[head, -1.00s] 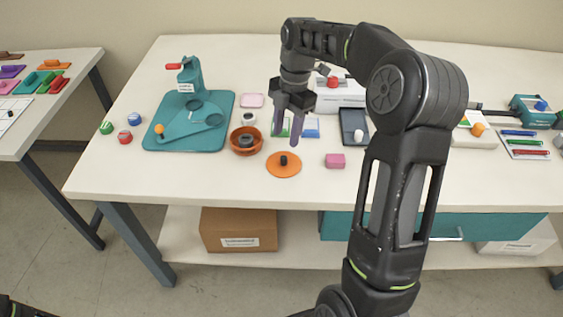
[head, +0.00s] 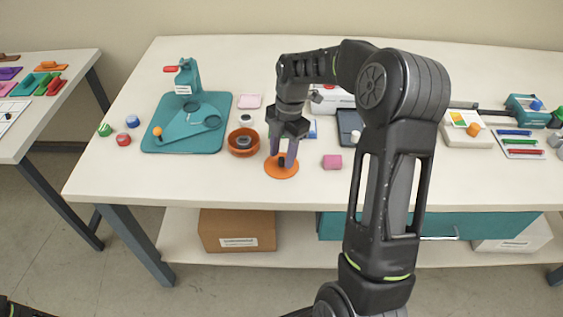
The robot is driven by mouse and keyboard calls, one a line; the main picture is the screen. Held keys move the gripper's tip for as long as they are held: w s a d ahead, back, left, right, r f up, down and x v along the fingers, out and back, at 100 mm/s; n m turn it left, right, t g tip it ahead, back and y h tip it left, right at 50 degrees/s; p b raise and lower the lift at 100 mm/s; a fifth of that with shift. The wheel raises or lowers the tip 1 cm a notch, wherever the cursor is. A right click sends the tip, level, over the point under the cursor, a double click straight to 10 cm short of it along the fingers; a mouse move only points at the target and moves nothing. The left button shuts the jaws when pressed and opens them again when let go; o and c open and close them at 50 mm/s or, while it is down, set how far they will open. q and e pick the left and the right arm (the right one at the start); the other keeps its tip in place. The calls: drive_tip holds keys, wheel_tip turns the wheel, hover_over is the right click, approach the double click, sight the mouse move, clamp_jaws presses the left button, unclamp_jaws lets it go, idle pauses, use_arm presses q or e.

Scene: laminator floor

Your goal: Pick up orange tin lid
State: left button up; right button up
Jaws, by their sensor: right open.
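The orange tin lid (head: 282,172) is a flat orange disc with a dark knob (head: 282,161) in its middle. It lies on the white table in front of the orange tin (head: 243,142). My right gripper (head: 282,160) points down over the lid, open, with its fingers on either side of the knob. I cannot tell whether the fingers touch the knob. My left gripper is not in view; only a dark piece shows at the bottom left corner.
A teal board (head: 187,138) with a press stands left of the tin. The table's front strip (head: 230,190) is clear.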

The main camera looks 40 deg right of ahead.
drive_tip(key=shift+f, duration=0.55)
drive_tip(key=shift+c, duration=0.4)
clamp_jaws()
